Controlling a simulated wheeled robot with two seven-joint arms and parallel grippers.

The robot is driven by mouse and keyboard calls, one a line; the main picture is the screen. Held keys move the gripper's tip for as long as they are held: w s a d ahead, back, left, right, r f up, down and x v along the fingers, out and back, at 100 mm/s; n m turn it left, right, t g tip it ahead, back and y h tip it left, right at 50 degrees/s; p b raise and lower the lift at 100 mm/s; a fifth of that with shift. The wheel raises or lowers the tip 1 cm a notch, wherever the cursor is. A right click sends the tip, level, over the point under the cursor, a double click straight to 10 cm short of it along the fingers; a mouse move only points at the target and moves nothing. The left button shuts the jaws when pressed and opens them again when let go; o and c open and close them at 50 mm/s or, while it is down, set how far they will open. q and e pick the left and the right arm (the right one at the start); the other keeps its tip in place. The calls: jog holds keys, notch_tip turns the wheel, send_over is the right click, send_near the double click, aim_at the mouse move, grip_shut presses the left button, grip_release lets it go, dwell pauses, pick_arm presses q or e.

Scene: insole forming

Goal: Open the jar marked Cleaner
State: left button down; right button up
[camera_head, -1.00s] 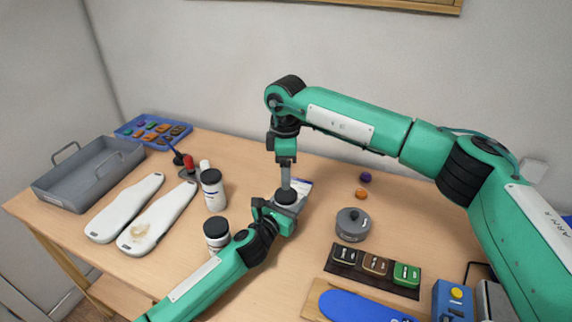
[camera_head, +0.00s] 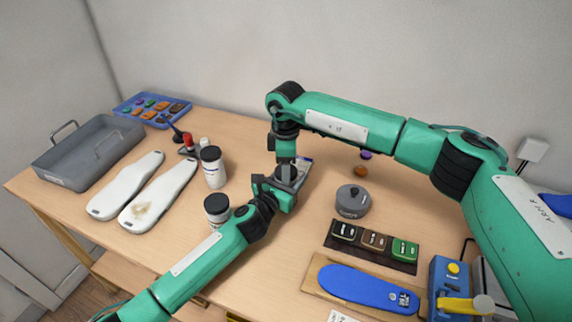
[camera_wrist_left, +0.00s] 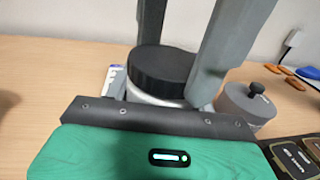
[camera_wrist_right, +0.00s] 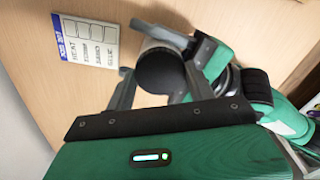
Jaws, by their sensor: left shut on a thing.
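A white jar with a black lid (camera_wrist_left: 162,70) is held upright by my left gripper (camera_head: 284,184), which is shut on its body. Its label is hidden, so I cannot read its marking. My right gripper (camera_head: 287,160) points down from above. Its two grey fingers stand on either side of the black lid, open, with the lid (camera_wrist_right: 160,71) between them in the right wrist view. I cannot tell whether either finger touches it. Two similar black-lidded white jars stand to the left, one farther back (camera_head: 214,175) and one nearer (camera_head: 218,217).
A printed card (camera_wrist_right: 86,42) lies by the held jar. A grey lidded pot (camera_head: 352,203) stands to the right, with a mat of several coloured blocks (camera_head: 373,246) in front. White insoles (camera_head: 127,186) and a grey tray (camera_head: 64,178) are at left.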

jog(key=shift+c, duration=1.2)
jog(key=n, duration=0.6)
jog(key=shift+n, duration=0.3)
jog(key=n, duration=0.7)
jog(key=shift+n, duration=0.4)
jog(key=n, duration=0.6)
jog(key=shift+r, duration=0.1)
jog(key=n, duration=0.3)
jog(key=shift+n, duration=0.3)
jog(key=n, duration=0.4)
jog(key=shift+n, duration=0.3)
jog(key=n, duration=1.2)
jog(key=shift+n, duration=0.3)
jog(key=n, duration=1.2)
jog(key=shift+n, duration=0.4)
jog(key=shift+r, duration=0.3)
